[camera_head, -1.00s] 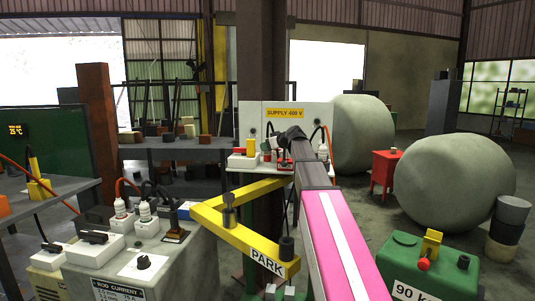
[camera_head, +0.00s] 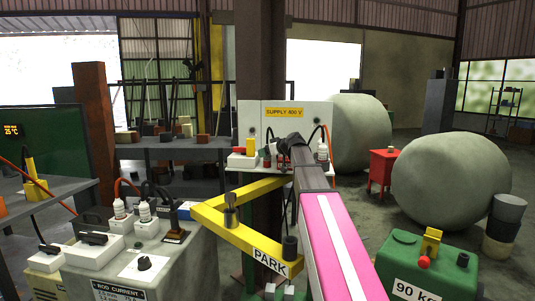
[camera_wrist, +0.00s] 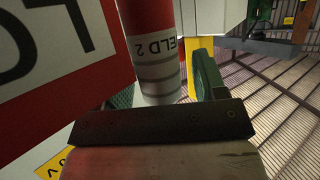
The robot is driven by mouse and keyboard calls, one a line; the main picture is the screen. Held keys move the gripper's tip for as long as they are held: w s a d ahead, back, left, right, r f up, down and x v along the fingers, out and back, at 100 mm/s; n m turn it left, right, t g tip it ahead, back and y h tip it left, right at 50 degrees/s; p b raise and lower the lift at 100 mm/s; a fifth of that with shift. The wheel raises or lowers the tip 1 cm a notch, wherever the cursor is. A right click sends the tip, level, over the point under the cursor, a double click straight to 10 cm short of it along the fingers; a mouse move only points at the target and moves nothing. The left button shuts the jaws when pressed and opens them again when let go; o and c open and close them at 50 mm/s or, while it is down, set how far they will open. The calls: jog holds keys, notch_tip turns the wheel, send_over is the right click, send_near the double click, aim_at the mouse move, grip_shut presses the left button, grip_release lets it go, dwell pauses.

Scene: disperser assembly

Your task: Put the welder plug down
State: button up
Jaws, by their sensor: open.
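A red-and-white cylinder marked "WELD 2" (camera_wrist: 157,55), which I take to be the welder plug, stands close ahead of my gripper in the wrist view. Its lower end passes behind a dark bar, so I cannot see what it rests on. My gripper (camera_head: 284,150) is at the supply board (camera_head: 297,112) in the head view, small and partly hidden by my own arm. It is open. I cannot tell whether a finger touches the cylinder. A white plug (camera_head: 322,153) stands at the board's right side, right of my gripper.
A large red panel with a white label (camera_wrist: 45,45) is close on the left in the wrist view. Two white plugs (camera_head: 119,208) stand on the left cabinet (camera_head: 190,275). A green 90 kg block (camera_head: 455,285) is at lower right.

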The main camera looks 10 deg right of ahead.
jog(key=v, duration=1.2)
jog(key=shift+r, duration=0.15)
